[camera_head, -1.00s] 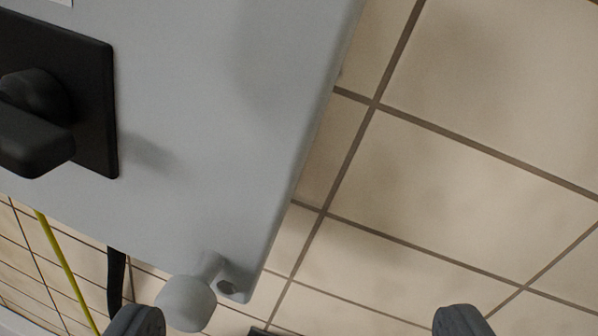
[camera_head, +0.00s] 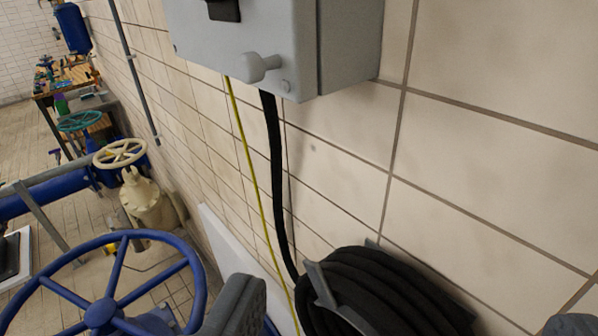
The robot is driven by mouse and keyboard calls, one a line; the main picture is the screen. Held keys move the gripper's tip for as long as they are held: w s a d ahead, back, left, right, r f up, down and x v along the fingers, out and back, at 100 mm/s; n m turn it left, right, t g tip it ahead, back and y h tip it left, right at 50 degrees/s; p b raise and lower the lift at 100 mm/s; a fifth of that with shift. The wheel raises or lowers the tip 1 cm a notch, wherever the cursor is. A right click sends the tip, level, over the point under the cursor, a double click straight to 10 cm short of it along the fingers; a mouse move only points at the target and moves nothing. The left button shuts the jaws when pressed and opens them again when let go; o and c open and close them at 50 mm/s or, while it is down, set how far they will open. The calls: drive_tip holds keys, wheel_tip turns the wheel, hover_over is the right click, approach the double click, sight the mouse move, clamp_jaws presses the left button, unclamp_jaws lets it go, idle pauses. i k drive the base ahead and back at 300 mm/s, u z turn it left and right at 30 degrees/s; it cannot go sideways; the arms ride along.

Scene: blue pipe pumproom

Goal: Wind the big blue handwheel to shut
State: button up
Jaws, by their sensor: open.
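The big blue handwheel (camera_head: 100,313) is at the lower left, with its rim, spokes and hub showing and its lower part cut off by the picture's bottom edge. My gripper (camera_head: 405,316) is open at the bottom edge. One dark grey finger is just right of the wheel's rim, and only the tip of the other shows at the lower right corner. I cannot tell whether the near finger touches the wheel.
A grey wall box (camera_head: 345,45) with a knob hangs at the top. A black hose coil (camera_head: 385,300) is on the tiled wall at the lower middle. A cream handwheel (camera_head: 120,153), a teal handwheel (camera_head: 80,121) and a cluttered bench (camera_head: 65,80) stand farther back left.

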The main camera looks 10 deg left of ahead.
sight(103, 316)
drive_tip(key=u, duration=1.4)
drive_tip(key=k, duration=0.5)
drive_tip(key=u, duration=0.35)
drive_tip(key=i, duration=0.85)
